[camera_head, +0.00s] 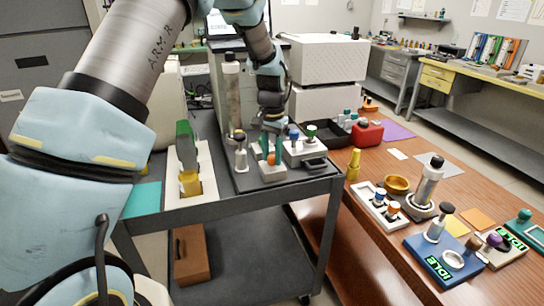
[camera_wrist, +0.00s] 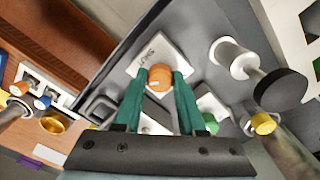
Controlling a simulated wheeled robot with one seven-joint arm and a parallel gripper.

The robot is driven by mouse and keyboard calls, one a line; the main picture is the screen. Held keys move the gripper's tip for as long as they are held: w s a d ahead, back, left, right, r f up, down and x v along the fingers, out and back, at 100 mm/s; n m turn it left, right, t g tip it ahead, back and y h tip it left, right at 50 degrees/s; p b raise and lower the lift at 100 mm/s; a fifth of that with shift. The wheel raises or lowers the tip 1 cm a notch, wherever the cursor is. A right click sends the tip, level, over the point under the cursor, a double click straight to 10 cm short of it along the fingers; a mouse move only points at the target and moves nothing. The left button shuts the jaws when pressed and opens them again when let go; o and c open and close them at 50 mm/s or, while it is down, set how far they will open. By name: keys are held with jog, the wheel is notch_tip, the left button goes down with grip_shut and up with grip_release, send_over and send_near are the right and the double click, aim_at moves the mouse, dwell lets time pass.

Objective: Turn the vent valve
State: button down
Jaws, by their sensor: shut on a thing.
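An orange round knob (camera_wrist: 159,77), which looks like the vent valve, sits on a pale plate (camera_wrist: 151,52) with lettering that seems to read "SHUT". In the head view the orange knob (camera_head: 271,159) stands on a small light block (camera_head: 273,173) near the front edge of the grey cart. My gripper (camera_head: 270,150) has green-teal fingers pointing down, shut on the orange knob from both sides. In the wrist view my gripper's fingertips (camera_wrist: 158,82) flank the knob. The knob's stem is hidden.
A white cylinder with a black top (camera_head: 241,152) stands close left of the knob. A light box with blue and green knobs (camera_head: 305,148) is close behind right. A tall clear column (camera_head: 232,95) rises behind. The wooden table (camera_head: 352,222) at right holds several devices.

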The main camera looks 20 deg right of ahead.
aim_at(272, 156)
jog(key=n, duration=0.4)
jog(key=shift+d+n, duration=0.1)
jog(key=shift+n, duration=1.9)
jog(key=c, duration=0.5)
grip_release()
notch_tip(272, 156, up, 11)
jog(key=b, duration=0.2)
jog(key=shift+b, duration=0.35)
